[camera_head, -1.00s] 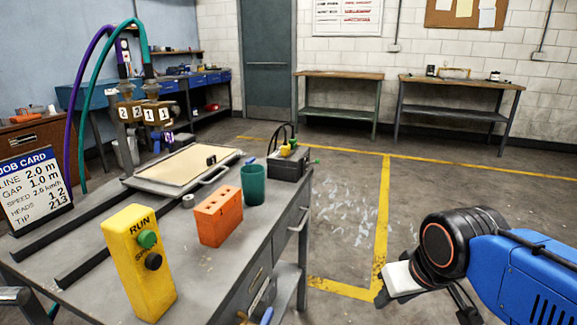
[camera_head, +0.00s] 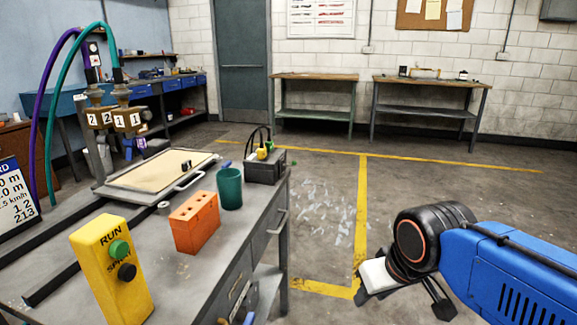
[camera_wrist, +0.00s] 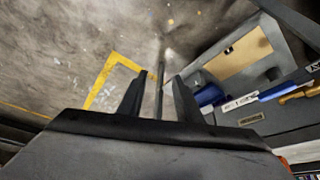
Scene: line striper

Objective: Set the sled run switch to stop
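A yellow control box (camera_head: 112,270) stands upright at the near left of the grey bench. Its face reads RUN beside a green button (camera_head: 119,250) and what looks like SPRAY beside a black button (camera_head: 127,272). I cannot make out a switch marked stop. A small grey box (camera_head: 265,170) with a yellow part and dark cables sits at the bench's far right corner; its details are too small to tell. My gripper (camera_head: 405,298) is right of the bench, over open floor, well apart from both boxes. In the wrist view its two fingers (camera_wrist: 158,97) are spread and empty.
An orange brick (camera_head: 194,222), a green cup (camera_head: 230,188) and a tray (camera_head: 192,180) are on the bench (camera_head: 185,268). Numbered brass-coloured heads (camera_head: 113,119) with hoses stand behind. Tools (camera_wrist: 270,93) show beside the bench in the wrist view. Floor to the right is clear.

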